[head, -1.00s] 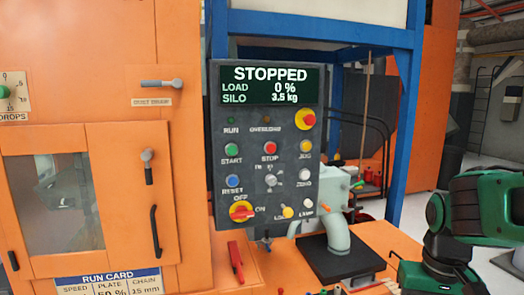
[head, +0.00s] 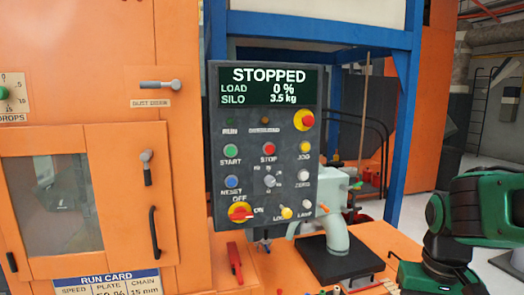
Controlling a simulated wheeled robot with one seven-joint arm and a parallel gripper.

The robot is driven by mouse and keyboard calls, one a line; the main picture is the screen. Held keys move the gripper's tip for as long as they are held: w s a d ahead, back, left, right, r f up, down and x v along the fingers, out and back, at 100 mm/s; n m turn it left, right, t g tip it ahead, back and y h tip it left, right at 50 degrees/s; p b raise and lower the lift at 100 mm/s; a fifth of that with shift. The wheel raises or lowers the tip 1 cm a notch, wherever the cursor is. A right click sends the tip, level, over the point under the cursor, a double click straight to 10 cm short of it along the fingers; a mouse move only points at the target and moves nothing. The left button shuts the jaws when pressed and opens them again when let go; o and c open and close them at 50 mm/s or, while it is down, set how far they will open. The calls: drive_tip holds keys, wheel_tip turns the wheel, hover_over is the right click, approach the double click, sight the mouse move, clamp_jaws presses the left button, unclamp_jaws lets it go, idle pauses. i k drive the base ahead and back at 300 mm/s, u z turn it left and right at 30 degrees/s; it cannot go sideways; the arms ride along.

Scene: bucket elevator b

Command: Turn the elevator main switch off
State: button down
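The main switch (head: 240,213) is a red handle on a yellow disc at the lower left of the dark control panel (head: 222,130). OFF is printed above it and ON to its right. The red handle lies roughly level, in line with the ON label. The panel's display (head: 268,88) reads STOPPED, LOAD 0 %, SILO 3.5 kg. My green and black arm (head: 480,215) is at the right edge, well apart from the panel. I cannot make out my gripper's fingers in this view.
Close to the switch are the blue reset button (head: 232,182), a yellow-tipped lock switch (head: 286,213) and a selector knob (head: 270,181). A red-yellow emergency button (head: 303,120) sits higher.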

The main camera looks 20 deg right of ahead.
sight(240, 213)
drive_tip(key=z, duration=0.35)
drive_tip(key=k, duration=1.45)
drive_tip(key=u, duration=0.45)
drive_tip(key=i, duration=1)
